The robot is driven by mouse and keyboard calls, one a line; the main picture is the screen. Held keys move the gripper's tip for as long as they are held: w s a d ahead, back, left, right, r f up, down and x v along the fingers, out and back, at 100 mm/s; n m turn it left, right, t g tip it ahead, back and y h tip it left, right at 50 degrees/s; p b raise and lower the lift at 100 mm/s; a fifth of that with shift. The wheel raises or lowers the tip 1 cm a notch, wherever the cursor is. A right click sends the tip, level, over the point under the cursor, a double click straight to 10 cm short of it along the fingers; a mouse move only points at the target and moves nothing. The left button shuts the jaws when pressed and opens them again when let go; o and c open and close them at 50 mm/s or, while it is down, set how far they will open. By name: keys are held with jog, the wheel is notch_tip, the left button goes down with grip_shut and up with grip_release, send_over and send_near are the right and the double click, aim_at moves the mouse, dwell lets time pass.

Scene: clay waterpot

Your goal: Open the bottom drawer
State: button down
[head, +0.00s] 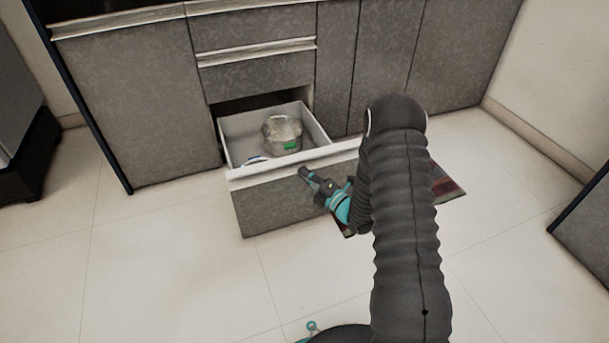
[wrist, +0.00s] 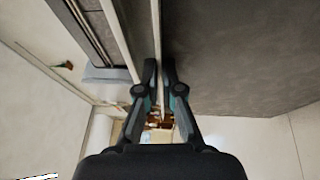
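The bottom drawer (head: 272,204) is pulled well out from the grey cabinet, and its inside shows in the head view. A pale handle strip (head: 256,172) runs along the top of its front. My gripper (head: 304,172) is at this strip, right of its middle. In the wrist view the pale strip (wrist: 156,30) runs between the two close fingertips of my gripper (wrist: 159,68), which appear shut on it. A glassy or metal pot (head: 282,134) with a green label stands inside the drawer, with a small white and blue item (head: 256,160) near the front.
Two shut drawers (head: 255,75) sit above, with cabinet doors (head: 130,100) on both sides. A dark striped mat (head: 444,187) lies on the floor to the right, partly hidden by my arm. The tiled floor (head: 160,250) in front and left is clear.

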jog(key=c, duration=1.3)
grip_release()
jog(key=shift+c, duration=0.2)
jog(key=shift+s+d, duration=0.1)
jog(key=v, duration=1.1)
jog(key=shift+s+d, duration=0.2)
jog(key=shift+s, duration=0.15)
